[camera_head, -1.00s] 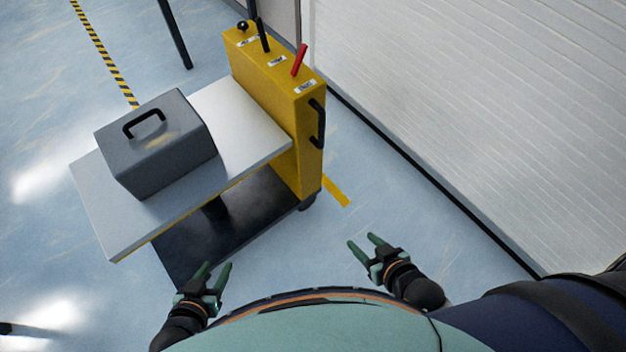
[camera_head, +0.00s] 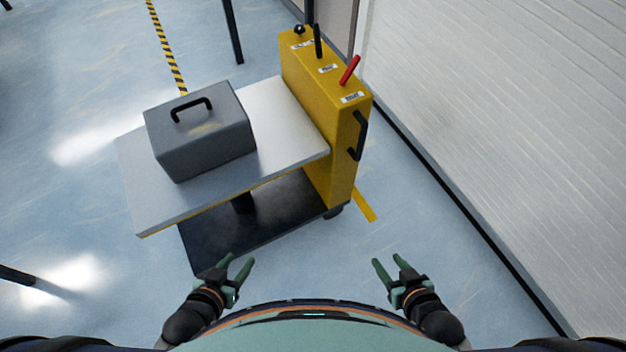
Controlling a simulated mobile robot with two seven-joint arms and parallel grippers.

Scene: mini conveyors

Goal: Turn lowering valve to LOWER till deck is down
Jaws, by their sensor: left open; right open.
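A yellow lift cart column (camera_head: 328,110) carries several controls on its top: a black knob (camera_head: 299,30), a black lever (camera_head: 317,42) and a red lever (camera_head: 350,70). Small labels sit by them, too small to read surely. The grey deck (camera_head: 290,125) is raised well above the dark base (camera_head: 215,240). A grey case (camera_head: 205,140) with a black handle rests on the deck. My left gripper (camera_head: 238,266) is open and empty, in front of the base. My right gripper (camera_head: 388,264) is open and empty, right of the cart. Neither touches the cart.
A black handle (camera_head: 358,136) is on the column's near side. A white slatted wall (camera_head: 500,120) runs along the right. Yellow-black tape (camera_head: 166,50) and a dark post (camera_head: 232,30) are behind. The blue floor (camera_head: 320,255) between me and the cart is clear.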

